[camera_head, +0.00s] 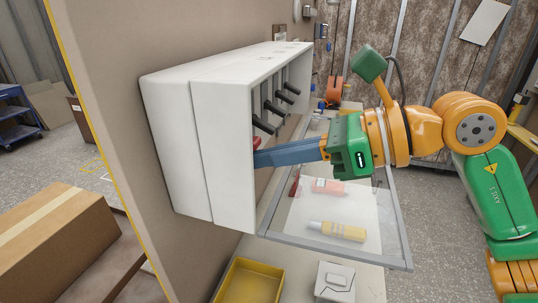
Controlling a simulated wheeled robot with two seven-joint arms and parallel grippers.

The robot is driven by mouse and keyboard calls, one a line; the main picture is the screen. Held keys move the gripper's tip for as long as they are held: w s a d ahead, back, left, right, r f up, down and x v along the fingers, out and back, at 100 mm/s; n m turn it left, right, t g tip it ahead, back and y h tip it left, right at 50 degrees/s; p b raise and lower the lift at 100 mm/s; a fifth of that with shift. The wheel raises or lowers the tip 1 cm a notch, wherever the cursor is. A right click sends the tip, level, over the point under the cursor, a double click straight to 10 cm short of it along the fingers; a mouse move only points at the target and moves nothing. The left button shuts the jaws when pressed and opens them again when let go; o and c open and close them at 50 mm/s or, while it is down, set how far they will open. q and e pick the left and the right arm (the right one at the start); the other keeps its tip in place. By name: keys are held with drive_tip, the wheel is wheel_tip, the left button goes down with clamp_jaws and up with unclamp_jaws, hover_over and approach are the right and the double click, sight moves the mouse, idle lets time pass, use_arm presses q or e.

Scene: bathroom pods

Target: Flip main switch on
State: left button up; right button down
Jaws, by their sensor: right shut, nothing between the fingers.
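A white switch box (205,150) is fixed to the beige wall panel, with its open front facing right. Several black levers (273,108) stick out inside it, in its upper part. A small red part (256,143), which looks like the main switch, shows lower in the box, mostly hidden. My right gripper (258,158) reaches in from the right with its blue fingers shut and empty. Its tips are at the red part, just below it in the picture; I cannot tell whether they touch. My left gripper is not in view.
A clear framed cover (333,246) hangs open below the box, under my right gripper. Bottles show through it. A yellow tray (250,281) and a small white box (335,281) are below. A cardboard box (60,245) stands left of the panel.

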drive_tip(key=shift+r+p, duration=0.65)
drive_tip(key=shift+r, duration=0.25)
drive_tip(key=shift+f, duration=0.1)
drive_tip(key=f+b, duration=0.2)
drive_tip(key=d+f+b, duration=0.1)
drive_tip(key=f+b, duration=0.1)
drive_tip(key=shift+s+d+f, duration=0.1)
drive_tip(key=shift+s+f, duration=0.05)
drive_tip(key=shift+f, duration=0.2)
drive_tip(key=s+d+r+p, duration=0.1)
drive_tip(key=d+r, duration=0.3)
drive_tip(key=r, duration=0.6)
drive_tip(key=shift+s+d, duration=0.3)
drive_tip(key=shift+d, duration=0.05)
